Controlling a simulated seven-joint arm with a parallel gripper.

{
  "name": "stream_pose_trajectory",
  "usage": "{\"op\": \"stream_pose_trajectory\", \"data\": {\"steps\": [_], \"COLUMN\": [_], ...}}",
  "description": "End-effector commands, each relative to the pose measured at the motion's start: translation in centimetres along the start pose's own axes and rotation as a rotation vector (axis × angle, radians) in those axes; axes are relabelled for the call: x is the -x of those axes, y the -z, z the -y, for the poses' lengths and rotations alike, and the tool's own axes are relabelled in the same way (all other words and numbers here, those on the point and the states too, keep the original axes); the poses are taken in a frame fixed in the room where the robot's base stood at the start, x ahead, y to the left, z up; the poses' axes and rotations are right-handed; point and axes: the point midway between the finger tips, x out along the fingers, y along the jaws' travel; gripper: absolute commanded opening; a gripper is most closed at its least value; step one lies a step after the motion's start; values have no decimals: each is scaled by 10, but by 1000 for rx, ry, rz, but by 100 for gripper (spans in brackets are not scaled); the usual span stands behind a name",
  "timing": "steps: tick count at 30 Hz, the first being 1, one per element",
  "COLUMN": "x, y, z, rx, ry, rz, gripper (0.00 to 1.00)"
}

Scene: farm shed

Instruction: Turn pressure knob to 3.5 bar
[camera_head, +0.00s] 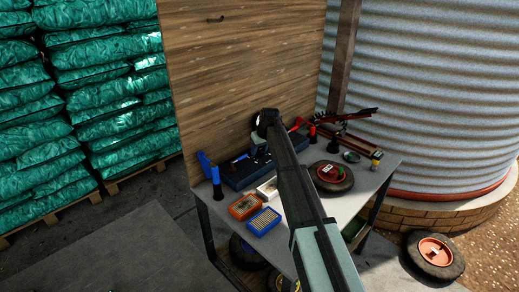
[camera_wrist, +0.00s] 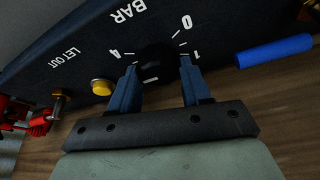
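The dark blue pressure unit (camera_wrist: 75,60) fills the upper part of the wrist view, its lettering upside down. Its round black pressure knob (camera_wrist: 158,61) sits among scale marks, with 0, 1 and 4 readable and BAR above. A pale mark shows on the knob's lower edge. My gripper (camera_wrist: 159,64) has one blue finger on each side of the knob, tips close to its sides. I cannot tell whether they press on it. In the head view the blue unit (camera_head: 236,178) stands on the table against the wooden wall, and my arm hides the knob.
A yellow button (camera_wrist: 102,87) marked LET OUT and red fittings (camera_wrist: 42,122) lie left of the knob; a blue cylinder (camera_wrist: 273,50) lies right. The grey table (camera_head: 306,218) also holds an orange box (camera_head: 244,207), a blue box (camera_head: 263,222) and a black wheel (camera_head: 332,178).

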Motion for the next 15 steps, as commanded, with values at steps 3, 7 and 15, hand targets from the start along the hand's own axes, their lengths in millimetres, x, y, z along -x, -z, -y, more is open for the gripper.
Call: {"op": "stream_pose_trajectory", "data": {"steps": [3,7,15], "x": [0,0,1], "y": [0,0,0], "z": [0,0,0], "rx": [0,0,1], "ry": [0,0,0], "rz": [0,-1,-2], "gripper": [60,72,72]}}
